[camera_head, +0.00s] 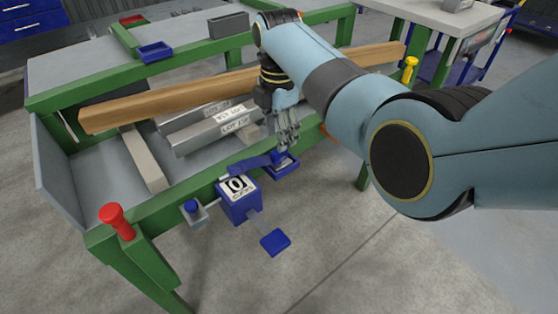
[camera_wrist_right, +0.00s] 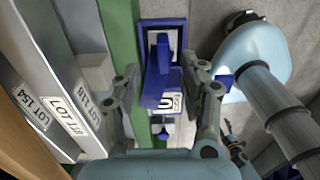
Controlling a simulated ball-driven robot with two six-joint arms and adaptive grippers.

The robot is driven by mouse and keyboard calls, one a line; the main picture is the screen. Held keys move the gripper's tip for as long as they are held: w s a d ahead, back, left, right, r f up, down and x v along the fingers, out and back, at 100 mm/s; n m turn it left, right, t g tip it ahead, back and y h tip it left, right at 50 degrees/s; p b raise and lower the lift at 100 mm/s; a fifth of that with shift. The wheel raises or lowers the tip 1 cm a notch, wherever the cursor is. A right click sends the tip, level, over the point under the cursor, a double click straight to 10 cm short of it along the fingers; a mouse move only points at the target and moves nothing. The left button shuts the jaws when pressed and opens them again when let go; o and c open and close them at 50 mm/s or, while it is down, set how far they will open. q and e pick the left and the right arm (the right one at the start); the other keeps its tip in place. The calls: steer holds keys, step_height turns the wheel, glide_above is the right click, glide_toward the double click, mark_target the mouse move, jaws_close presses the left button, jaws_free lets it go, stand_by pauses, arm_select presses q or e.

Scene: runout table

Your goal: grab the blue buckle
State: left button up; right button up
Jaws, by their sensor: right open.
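A dark blue piece (camera_head: 253,163), possibly the buckle, is a long flat bar. It reaches from beside a blue box with a white label (camera_head: 238,204) to a shallow blue tray (camera_head: 284,172) at the table's front rail. In the right wrist view the blue piece (camera_wrist_right: 163,55) lies over the tray (camera_wrist_right: 178,28) and widens toward the camera. My right gripper (camera_head: 288,140) is above the tray end, pointing down. In its wrist view the right gripper (camera_wrist_right: 160,82) is open and empty, with one finger on each side of the blue piece. My left gripper is out of view.
A wooden beam (camera_head: 180,98) and labelled metal bars (camera_head: 215,130) lie on the table behind. A red knob (camera_head: 115,218) stands at the near left corner, a yellow one (camera_head: 410,66) at right. A blue pad (camera_head: 275,242) sticks out below the box.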

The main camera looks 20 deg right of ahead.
mark_target(279, 157)
steer(key=f, duration=0.1)
steer(key=f+b, duration=0.1)
steer(key=f, duration=0.1)
steer(key=f+b, duration=0.1)
steer(key=f, duration=0.1)
steer(key=shift+s+f, duration=0.1)
steer(key=shift+s, duration=0.15)
jaws_close()
